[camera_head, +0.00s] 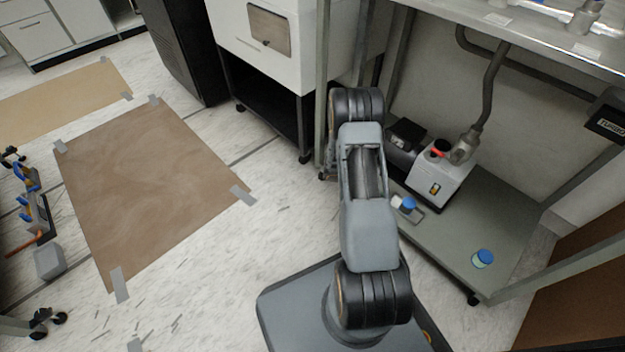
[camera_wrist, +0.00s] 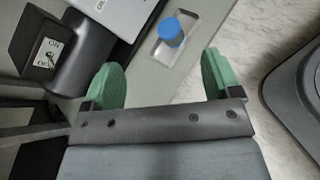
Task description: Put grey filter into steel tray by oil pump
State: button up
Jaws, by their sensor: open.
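The oil pump (camera_head: 440,180) is a light box with a red cap, standing on the lower shelf; part of it shows at the top of the wrist view (camera_wrist: 112,12). A small steel tray (camera_head: 418,216) lies on the shelf in front of the pump, with a blue-capped item on it; the tray also shows in the wrist view (camera_wrist: 158,54). My gripper (camera_wrist: 160,85) is open, its green fingers apart with nothing between them, on the near side of the tray. My arm hides the gripper in the head view. I cannot pick out a loose grey filter.
A blue-capped jar (camera_head: 482,260) stands near the shelf's front edge. A grey hose (camera_head: 490,85) comes down to a fitting at the pump. The upper bench (camera_head: 535,38) overhangs the shelf. Brown floor mats (camera_head: 145,180) lie at left. The shelf's middle right is clear.

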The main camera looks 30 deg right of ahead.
jog(key=a+r+m+t+y, duration=0.2)
jog(key=a+r+m+y, duration=0.35)
jog(key=a+r, duration=0.9)
jog(key=s+a+r+m+t+y, duration=0.2)
jog(key=s+a+r+t+y, duration=0.1)
jog(key=a+r, duration=0.2)
jog(key=s+a+r+m+t+y, duration=0.2)
jog(key=a+r, duration=0.4)
jog(key=a, duration=0.4)
jog(key=shift+s+r+m+t+y, duration=0.25)
jog(key=shift+s+m+t+y, duration=0.15)
jog(key=shift+s, duration=0.5)
jog(key=shift+r, duration=0.1)
